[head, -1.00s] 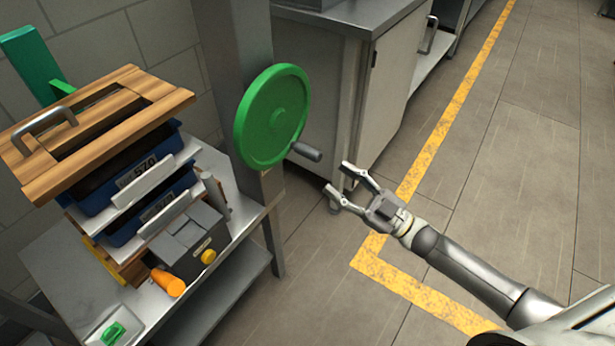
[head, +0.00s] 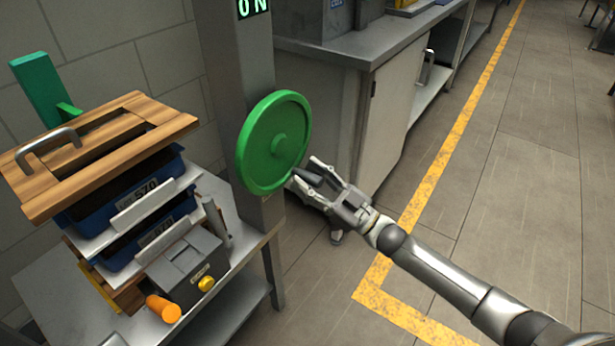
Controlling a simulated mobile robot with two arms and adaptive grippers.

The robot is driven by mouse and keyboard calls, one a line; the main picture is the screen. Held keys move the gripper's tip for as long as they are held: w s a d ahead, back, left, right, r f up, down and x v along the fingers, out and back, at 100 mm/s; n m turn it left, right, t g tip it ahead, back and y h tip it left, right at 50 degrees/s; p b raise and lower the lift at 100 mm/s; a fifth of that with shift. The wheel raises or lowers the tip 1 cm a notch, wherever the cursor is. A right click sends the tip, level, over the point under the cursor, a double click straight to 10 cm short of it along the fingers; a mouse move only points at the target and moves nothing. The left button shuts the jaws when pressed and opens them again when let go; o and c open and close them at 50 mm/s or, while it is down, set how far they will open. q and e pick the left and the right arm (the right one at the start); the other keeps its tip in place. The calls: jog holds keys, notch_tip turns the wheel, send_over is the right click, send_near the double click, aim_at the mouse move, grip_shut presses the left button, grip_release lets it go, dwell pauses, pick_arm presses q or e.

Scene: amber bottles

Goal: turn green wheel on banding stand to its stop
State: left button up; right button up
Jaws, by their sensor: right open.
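The green wheel (head: 272,140) is a round disc on the side of the grey upright post (head: 238,62) of the stand. Its crank handle is at the lower right of the rim and is mostly hidden by my right gripper. My right gripper (head: 304,171) is open at this handle, with its fingers on either side of it. I cannot tell whether they touch it. My left gripper is not in view.
A lit sign (head: 252,8) on the post reads "ON". A metal table (head: 232,262) at left holds stacked blue bins (head: 98,208), a wooden lid (head: 92,155) and a grey box (head: 187,268). A cabinet (head: 385,110) stands behind the wheel.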

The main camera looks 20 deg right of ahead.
jog(key=shift+w+a+r, duration=0.1)
jog(key=shift+w+a, duration=0.1)
grip_shut()
dwell(0.3)
